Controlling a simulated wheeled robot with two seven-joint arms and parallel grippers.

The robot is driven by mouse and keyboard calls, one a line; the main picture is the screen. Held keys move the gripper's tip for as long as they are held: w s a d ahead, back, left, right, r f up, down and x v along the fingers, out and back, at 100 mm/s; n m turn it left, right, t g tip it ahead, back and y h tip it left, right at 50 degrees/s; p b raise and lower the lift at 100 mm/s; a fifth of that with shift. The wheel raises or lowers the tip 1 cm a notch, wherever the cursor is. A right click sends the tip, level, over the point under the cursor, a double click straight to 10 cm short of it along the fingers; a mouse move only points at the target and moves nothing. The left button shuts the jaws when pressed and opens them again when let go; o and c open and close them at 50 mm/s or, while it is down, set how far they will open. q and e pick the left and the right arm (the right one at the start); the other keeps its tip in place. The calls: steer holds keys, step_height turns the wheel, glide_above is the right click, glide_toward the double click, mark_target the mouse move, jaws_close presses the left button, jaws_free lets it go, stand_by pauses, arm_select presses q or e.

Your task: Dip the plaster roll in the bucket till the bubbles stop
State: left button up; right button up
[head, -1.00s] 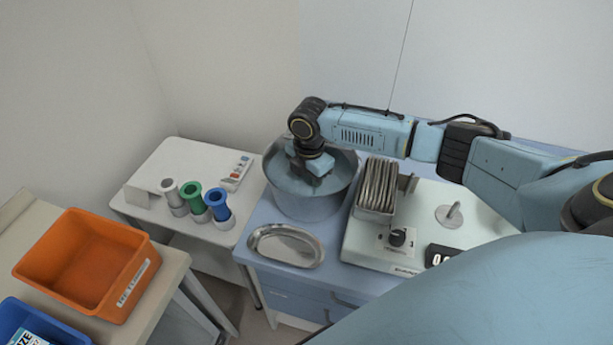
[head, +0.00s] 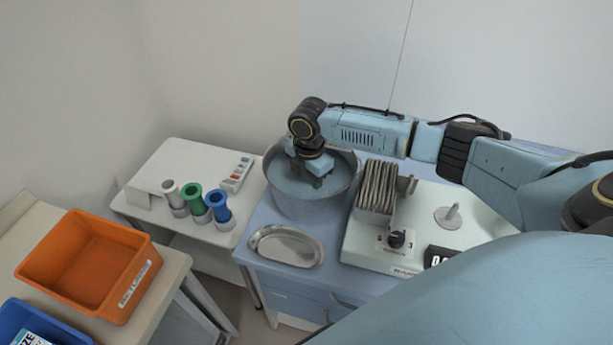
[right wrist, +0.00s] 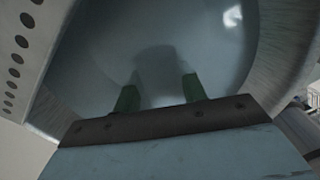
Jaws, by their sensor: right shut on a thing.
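The grey bucket (head: 318,208) stands on the blue cabinet and holds pale bluish water. My right gripper (head: 318,182) points down inside the bucket, with its fingers at or in the water. In the right wrist view, its two dark green fingers (right wrist: 160,95) stand apart with a dim, rounded grey shape in front of them. The plaster roll cannot be made out clearly; it is hidden by the gripper and the murky water. I see no clear bubbles on the surface. My left gripper is out of view.
A metal kidney dish (head: 286,246) lies in front of the bucket. A pale device with a rack of plates (head: 377,186) stands close on its right. A white table with grey, green (head: 194,200) and blue rolls is left. An orange bin (head: 88,262) is at far left.

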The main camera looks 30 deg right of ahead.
steer(key=shift+r+p, duration=4.05)
steer(key=shift+r, duration=0.2)
step_height(320, 180, up, 2)
step_height(320, 180, up, 6)
glide_above(309, 179)
steer(key=shift+a, duration=0.1)
